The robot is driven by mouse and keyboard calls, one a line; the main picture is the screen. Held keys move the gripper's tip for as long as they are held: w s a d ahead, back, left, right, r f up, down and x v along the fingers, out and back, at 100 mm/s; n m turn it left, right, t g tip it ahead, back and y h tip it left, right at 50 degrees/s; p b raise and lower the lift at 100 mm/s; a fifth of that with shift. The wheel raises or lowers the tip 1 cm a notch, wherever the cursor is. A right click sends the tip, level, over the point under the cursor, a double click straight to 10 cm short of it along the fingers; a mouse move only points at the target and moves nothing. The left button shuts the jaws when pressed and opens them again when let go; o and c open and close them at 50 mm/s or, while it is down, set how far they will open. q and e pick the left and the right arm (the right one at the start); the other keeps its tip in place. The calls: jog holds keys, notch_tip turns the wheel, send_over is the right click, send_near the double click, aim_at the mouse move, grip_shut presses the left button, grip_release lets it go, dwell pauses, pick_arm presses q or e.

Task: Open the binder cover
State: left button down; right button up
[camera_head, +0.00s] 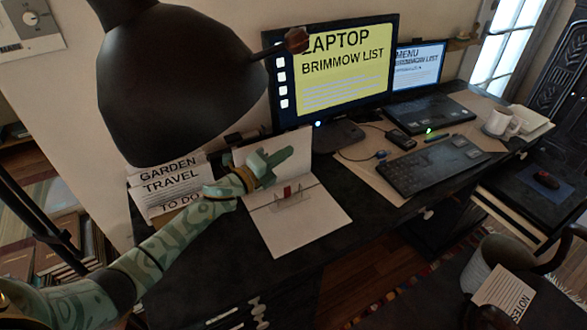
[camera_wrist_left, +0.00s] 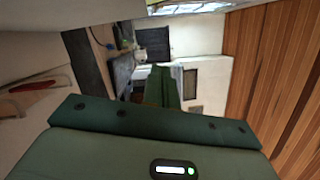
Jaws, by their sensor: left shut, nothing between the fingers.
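The binder (camera_head: 300,222) lies on the dark desk, its pale lower panel flat. A metal clip with a small red part (camera_head: 288,192) sits on that panel near the fold. The pale cover (camera_head: 302,143) stands raised at the back, tilted up from the fold. My left gripper (camera_head: 276,163) is in front of the cover, shut and empty, its fingers pointing right. It hides part of the cover; I cannot tell whether it touches it. In the left wrist view the green fingers (camera_wrist_left: 165,88) are together. My right gripper is not in view.
A sheet headed "Garden Travel To Do" (camera_head: 168,183) stands left of the binder. A black lamp (camera_head: 170,85) hangs over the desk's left part. A monitor (camera_head: 340,65), keyboard (camera_head: 433,163), laptop (camera_head: 425,105) and white mug (camera_head: 502,122) are to the right. Bare desk shows right of the binder.

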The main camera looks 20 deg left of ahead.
pick_arm(q)
jog(key=shift+w+a+f+n+g+y, duration=0.1)
jog(key=shift+w+a+n+g+y, duration=0.05)
jog(key=shift+w+a+n, duration=0.8)
jog(key=shift+w+a+f+n+g+y, duration=0.15)
jog(key=shift+w+a+n, duration=0.6)
jog(key=shift+a, duration=0.4)
jog(key=shift+r, duration=0.1)
jog(key=shift+s, duration=0.1)
